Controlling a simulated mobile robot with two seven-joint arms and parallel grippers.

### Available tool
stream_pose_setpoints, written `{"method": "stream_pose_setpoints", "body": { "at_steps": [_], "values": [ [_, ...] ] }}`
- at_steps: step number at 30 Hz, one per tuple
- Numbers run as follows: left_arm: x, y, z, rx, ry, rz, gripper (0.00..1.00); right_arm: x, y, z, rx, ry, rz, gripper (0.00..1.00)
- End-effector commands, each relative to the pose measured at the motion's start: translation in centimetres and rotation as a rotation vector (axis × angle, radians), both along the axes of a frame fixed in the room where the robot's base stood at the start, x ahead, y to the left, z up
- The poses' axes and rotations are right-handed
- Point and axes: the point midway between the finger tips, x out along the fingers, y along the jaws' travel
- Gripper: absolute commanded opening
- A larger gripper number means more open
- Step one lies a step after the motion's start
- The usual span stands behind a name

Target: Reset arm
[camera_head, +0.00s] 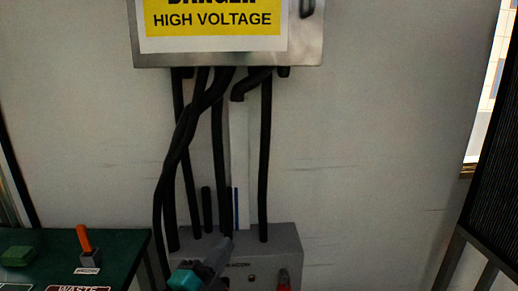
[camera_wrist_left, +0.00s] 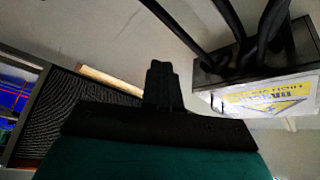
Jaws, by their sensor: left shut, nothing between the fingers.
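My left gripper (camera_head: 222,248) shows at the bottom of the head view, with its teal body and dark fingers pointing up and to the right. It is in front of the grey box at the foot of the wall. In the left wrist view the fingers (camera_wrist_left: 160,72) are together and hold nothing. No object touches them that I can see. My right gripper is not in view.
A metal cabinet (camera_head: 311,47) with a yellow high-voltage sign hangs on the wall. Black cables run from it to the grey box (camera_head: 285,240), where a red part (camera_head: 283,279) shows. A green table (camera_head: 128,243) with an orange-handled switch (camera_head: 84,238) stands left. A dark ribbed panel (camera_head: 496,190) stands right.

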Motion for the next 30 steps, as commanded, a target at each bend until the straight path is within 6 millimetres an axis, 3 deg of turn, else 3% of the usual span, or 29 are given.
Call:
{"method": "stream_pose_setpoints", "body": {
  "at_steps": [1,6,9,12,15,18,30],
  "values": [
    [-1.3,1.5,-3.2,-0.083,0.128,0.028,0.00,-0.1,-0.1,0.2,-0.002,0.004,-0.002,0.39],
    [-6.9,5.8,-12.5,-0.359,0.514,0.145,0.00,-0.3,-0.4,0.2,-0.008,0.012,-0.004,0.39],
    [-11.2,7.8,-17.1,-0.505,0.714,0.225,0.00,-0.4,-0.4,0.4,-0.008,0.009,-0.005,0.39],
    [-15.1,9.2,-20.3,-0.621,0.868,0.295,0.00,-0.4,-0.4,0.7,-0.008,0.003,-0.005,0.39],
    [-18.0,10.1,-22.3,-0.699,0.971,0.347,0.00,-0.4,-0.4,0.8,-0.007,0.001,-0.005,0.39],
    [-19.6,10.5,-23.3,-0.740,1.021,0.375,0.00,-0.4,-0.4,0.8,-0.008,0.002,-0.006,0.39],
    [-19.9,10.6,-23.5,-0.751,1.033,0.381,0.00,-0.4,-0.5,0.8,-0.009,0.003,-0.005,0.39]
  ]
}}
